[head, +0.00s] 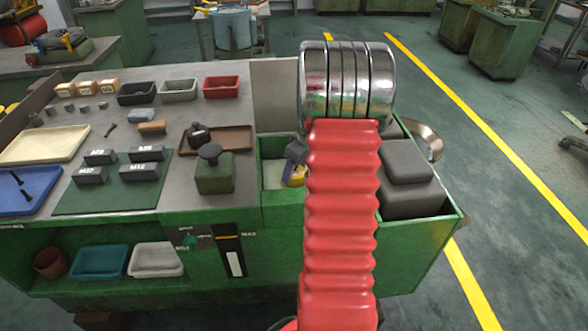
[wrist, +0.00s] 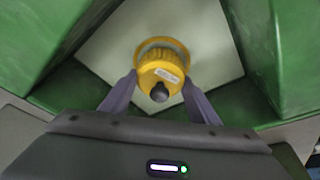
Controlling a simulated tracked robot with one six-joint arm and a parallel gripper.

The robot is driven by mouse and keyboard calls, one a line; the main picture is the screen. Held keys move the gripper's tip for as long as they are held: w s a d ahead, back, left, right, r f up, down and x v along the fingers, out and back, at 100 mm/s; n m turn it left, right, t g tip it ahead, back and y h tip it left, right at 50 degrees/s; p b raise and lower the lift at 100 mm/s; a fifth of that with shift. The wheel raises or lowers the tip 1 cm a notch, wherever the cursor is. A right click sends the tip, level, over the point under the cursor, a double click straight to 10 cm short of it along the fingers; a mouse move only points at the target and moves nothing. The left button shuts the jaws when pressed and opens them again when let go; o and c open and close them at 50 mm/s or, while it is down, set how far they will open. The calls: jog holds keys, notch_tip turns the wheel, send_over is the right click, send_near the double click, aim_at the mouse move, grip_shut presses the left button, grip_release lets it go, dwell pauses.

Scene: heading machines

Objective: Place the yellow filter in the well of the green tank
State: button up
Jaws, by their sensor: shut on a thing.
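The yellow filter (wrist: 163,62) has a ribbed yellow cap, a dark knob and a small white label. My gripper (wrist: 160,83) is shut on it, one purple-grey finger on each side. The filter is over or inside the well of the green tank (wrist: 292,45), whose pale floor (wrist: 215,50) shows around it. I cannot tell whether the filter touches that floor. In the head view a strip of the filter (head: 296,177) shows at the well, beside my red arm sleeve, which hides much of it. The tank's green front wall (head: 283,215) is visible below.
Dark grey blocks (head: 408,180) fill the compartment to the right of my arm. On the left bench, a brown tray (head: 232,138), a green block with a dark knob (head: 213,172) and several labelled blocks stand close together. Green walls surround the well closely.

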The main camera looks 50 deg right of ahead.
jog(key=o, duration=1.3)
jog(key=v, duration=1.3)
jog(key=shift+s+d+r, duration=0.1)
jog(key=shift+s+r, duration=0.05)
jog(key=shift+r, duration=0.15)
